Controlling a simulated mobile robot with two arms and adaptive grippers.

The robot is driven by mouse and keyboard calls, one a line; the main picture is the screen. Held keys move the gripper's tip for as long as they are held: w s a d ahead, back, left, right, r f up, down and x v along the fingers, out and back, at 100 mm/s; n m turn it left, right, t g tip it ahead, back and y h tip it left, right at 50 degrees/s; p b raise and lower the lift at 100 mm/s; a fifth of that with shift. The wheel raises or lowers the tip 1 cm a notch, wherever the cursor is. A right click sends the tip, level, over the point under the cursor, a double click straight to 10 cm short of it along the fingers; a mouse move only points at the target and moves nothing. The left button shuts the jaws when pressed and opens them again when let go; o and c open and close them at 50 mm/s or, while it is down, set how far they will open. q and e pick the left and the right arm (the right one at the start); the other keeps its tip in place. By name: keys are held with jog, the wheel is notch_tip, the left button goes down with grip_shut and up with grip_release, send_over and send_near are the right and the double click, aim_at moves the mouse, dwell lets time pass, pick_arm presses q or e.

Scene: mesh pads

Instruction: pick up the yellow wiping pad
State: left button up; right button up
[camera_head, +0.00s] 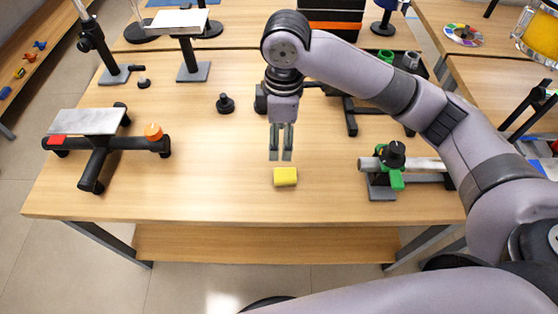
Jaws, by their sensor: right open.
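The yellow wiping pad (285,177) lies on the wooden table (220,195) near its front edge, a small block lying flat. My right gripper (281,157) points down just behind and above the pad in the picture. Its two fingers are apart with nothing between them. I cannot tell exactly how high the fingertips are above the table. My left gripper is not in view; a grey arm link of mine crosses the bottom of the picture.
A black stand with a grey plate (88,121) and an orange knob is on the left. A small black knob piece (225,103) stands behind. A green and black clamp on a rod (391,165) is on the right. The table around the pad is clear.

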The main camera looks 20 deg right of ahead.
send_over(285, 174)
notch_tip(285, 174, down, 4)
jog(key=f, duration=0.6)
jog(key=shift+a, duration=0.3)
jog(key=shift+f, duration=0.45)
jog(key=f, duration=0.3)
jog(key=f+p, duration=0.1)
jog(key=shift+d+f, duration=0.2)
jog(key=shift+d, duration=0.15)
jog(key=shift+f, duration=0.4)
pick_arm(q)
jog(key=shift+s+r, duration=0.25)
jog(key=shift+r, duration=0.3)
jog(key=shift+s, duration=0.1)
pick_arm(e)
jog(key=c, duration=1)
